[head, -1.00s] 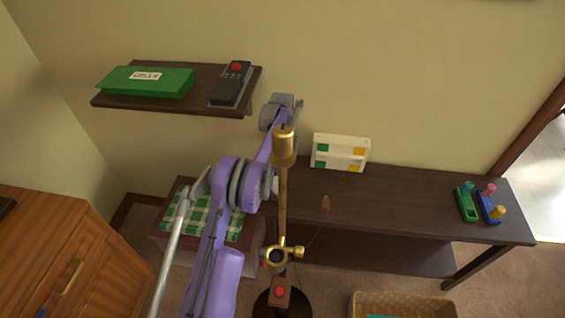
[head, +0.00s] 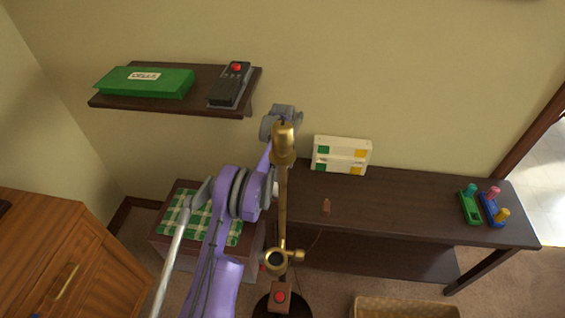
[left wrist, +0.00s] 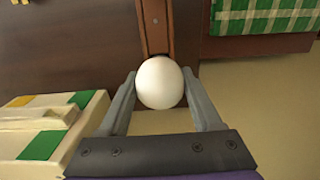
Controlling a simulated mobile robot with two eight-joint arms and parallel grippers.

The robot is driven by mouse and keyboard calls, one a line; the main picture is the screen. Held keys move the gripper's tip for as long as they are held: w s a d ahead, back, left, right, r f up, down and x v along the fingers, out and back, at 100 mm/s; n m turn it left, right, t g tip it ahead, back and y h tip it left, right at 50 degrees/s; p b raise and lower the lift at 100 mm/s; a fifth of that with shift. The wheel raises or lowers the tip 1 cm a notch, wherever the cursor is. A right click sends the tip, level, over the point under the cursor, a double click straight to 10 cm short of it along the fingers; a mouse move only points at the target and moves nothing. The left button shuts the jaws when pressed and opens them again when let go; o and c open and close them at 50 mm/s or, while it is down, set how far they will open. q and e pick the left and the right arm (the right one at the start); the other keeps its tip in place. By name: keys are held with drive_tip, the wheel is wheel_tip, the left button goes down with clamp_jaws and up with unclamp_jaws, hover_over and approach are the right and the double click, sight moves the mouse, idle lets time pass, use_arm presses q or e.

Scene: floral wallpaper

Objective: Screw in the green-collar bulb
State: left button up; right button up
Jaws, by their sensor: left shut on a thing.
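A white round bulb (left wrist: 160,85) sits between the fingers of my left gripper (left wrist: 159,76) in the left wrist view, and the gripper is shut on it. The bulb's collar is hidden, so I cannot tell its colour. In the head view my left arm reaches up behind the brass floor lamp (head: 283,200), and the fingers are hidden there. The lamp has a brass cup (head: 284,145) at its top. I cannot tell whether the bulb touches a socket. My right gripper is not in view.
A dark table (head: 400,203) holds a white box with green and yellow patches (head: 341,155) and peg toys (head: 483,206). A wall shelf (head: 205,98) holds a green box (head: 145,83) and a black device (head: 231,85). A red-button box (head: 280,298) stands by the lamp's foot.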

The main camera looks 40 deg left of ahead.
use_arm(q)
drive_tip(key=c, duration=0.4)
drive_tip(key=shift+o, duration=0.2)
drive_tip(key=shift+r, duration=0.1)
drive_tip(key=shift+r+p, duration=0.55)
drive_tip(key=shift+r, duration=0.55)
drive_tip(key=shift+r+p, duration=1.05)
drive_tip(key=shift+r, duration=1.3)
